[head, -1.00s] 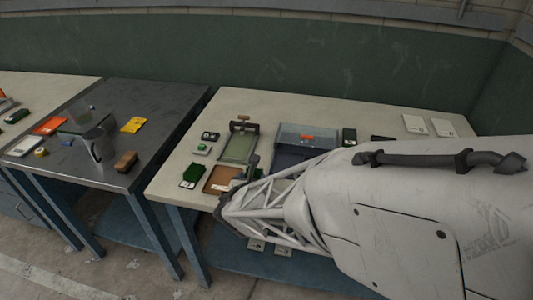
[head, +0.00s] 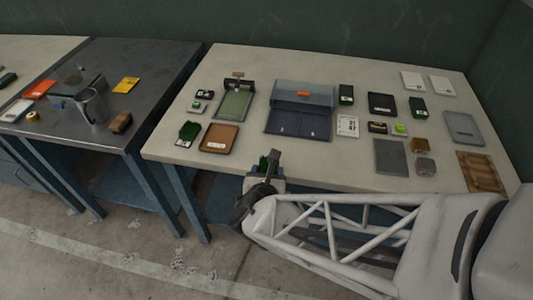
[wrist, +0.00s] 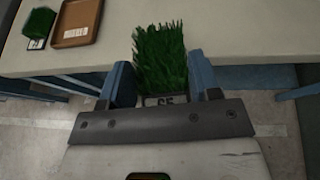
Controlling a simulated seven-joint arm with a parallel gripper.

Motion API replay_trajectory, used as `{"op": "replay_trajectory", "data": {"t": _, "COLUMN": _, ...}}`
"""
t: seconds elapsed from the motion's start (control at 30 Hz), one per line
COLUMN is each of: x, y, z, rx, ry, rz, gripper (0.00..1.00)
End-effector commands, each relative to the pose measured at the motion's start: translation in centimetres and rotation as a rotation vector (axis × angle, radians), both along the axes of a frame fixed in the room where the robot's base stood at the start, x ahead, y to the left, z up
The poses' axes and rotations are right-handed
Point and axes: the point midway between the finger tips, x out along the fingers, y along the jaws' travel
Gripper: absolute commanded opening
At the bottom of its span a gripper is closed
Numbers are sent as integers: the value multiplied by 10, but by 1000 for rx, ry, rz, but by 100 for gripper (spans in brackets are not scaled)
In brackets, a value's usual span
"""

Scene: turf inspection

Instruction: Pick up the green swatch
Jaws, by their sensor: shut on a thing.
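My gripper (head: 266,168) is just off the front edge of the pale table (head: 330,178). It is shut on a green swatch (wrist: 160,58), a block of tall grass-like turf on a small base with a printed label. The held swatch stands between the two blue fingers in the wrist view; in the head view it is small and partly hidden. A second green swatch (head: 188,131), with a white label, lies on the table left of the brown tray (head: 218,148). It also shows at the top left of the wrist view (wrist: 40,24).
A blue-grey case (head: 300,118) and a green panel in a frame (head: 233,104) lie behind the gripper. Dark-cased items and a grey plate (head: 390,157) lie to the right. A dark metal table (head: 150,85) stands left, beyond a gap.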

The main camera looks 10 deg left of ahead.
Motion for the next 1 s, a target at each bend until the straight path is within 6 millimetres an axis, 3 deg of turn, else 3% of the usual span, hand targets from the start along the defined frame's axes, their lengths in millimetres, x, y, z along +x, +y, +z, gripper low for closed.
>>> {"op": "replay_trajectory", "data": {"t": 0.7, "x": -3, "y": -2, "z": 1, "rx": 0, "ry": 0, "rz": 0, "gripper": 36}}
{"op": "replay_trajectory", "data": {"t": 1.0, "x": 5, "y": 4, "z": 3, "rx": 0, "ry": -1, "rz": -4, "gripper": 36}}
